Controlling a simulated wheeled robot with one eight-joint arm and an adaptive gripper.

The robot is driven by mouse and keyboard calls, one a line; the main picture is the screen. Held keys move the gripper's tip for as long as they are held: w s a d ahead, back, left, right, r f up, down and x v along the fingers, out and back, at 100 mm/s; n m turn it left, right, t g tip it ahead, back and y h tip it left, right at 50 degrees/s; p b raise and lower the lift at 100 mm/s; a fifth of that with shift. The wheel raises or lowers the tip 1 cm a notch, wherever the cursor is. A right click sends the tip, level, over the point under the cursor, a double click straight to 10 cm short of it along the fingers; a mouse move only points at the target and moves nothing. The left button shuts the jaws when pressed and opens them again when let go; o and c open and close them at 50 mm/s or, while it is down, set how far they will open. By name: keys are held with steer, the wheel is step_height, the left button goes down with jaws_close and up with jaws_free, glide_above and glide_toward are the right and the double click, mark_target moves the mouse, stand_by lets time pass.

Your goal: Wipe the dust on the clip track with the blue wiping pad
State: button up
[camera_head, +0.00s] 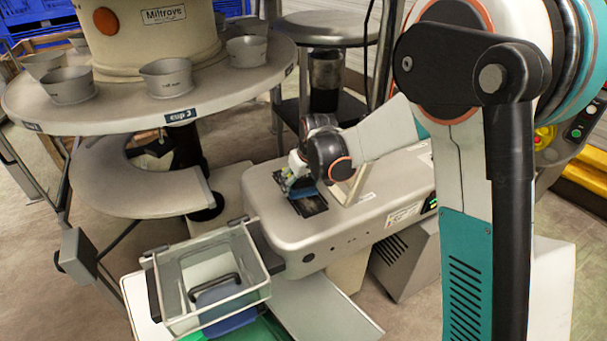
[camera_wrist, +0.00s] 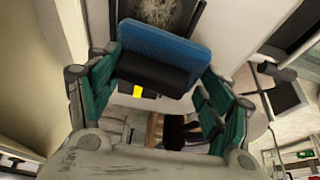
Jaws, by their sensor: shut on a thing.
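The blue wiping pad (camera_wrist: 170,45) has a black handle bar (camera_wrist: 150,73). My gripper (camera_wrist: 157,72) is shut on this bar, with teal fingers at both sides. In the head view my gripper (camera_head: 296,178) is over the top of the pale machine, with the blue pad (camera_head: 304,192) below it. The clip track (camera_head: 312,207) is a dark recessed strip there, partly hidden by the pad and gripper. Grey, speckled dust (camera_wrist: 158,11) shows on the track just beyond the pad's far edge in the wrist view. I cannot tell whether the pad touches the track.
A clear-walled bin (camera_head: 258,277) stands in front of the machine (camera_head: 285,232), with a dark-handled blue item (camera_head: 217,292) in it. A round turntable (camera_head: 105,119) with several grey cups is at the left, above a curved pale shelf (camera_head: 135,195).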

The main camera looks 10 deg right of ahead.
steer(key=shift+r+p, duration=0.95)
steer(key=shift+r, duration=0.95)
